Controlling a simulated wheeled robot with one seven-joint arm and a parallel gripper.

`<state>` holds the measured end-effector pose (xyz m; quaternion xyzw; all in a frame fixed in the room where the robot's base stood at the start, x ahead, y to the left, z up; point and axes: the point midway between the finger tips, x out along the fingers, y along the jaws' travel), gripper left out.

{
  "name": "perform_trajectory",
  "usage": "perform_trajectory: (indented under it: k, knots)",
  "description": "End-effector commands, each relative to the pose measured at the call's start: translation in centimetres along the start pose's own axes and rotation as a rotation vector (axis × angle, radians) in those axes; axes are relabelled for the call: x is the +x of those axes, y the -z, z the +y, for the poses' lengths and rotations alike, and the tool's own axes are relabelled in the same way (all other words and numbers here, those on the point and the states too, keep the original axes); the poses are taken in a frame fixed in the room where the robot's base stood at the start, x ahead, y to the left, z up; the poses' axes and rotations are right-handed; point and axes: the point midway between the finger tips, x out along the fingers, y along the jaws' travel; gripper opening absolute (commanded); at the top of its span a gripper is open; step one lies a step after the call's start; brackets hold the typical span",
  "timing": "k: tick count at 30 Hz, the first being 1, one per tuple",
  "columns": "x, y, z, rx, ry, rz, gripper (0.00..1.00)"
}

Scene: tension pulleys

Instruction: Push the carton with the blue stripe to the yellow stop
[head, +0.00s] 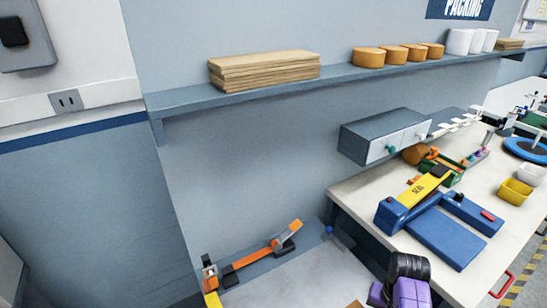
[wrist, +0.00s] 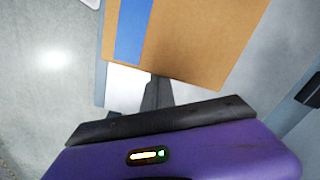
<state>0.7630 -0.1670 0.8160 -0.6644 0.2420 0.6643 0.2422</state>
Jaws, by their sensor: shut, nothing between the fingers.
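The carton with the blue stripe (wrist: 195,40) fills the top middle of the wrist view, a brown box with a blue band near its left side. A small brown corner (head: 356,304) at the bottom edge of the head view may be the same carton. My gripper (wrist: 156,90) is shut and empty, its fingers pointing at the carton's near edge; I cannot tell whether they touch it. A yellow piece (head: 212,299) at the lower left of the head view may be the yellow stop, mostly cut off by the frame.
A grey bench surface (head: 300,280) lies below, with an orange-armed device (head: 262,257) along its back edge. A shelf (head: 290,84) runs above.

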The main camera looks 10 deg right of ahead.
Motion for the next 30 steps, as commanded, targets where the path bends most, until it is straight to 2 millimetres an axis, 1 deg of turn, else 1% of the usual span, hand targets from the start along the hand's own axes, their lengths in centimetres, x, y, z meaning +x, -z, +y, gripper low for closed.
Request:
perform_trajectory:
  k: [24, 30]
  knots:
    - [0.0, -3.2, -1.8, -0.002, -0.001, 0.000, 0.00]
    - [0.1, -3.1, -1.7, 0.001, 0.000, 0.000, 0.00]
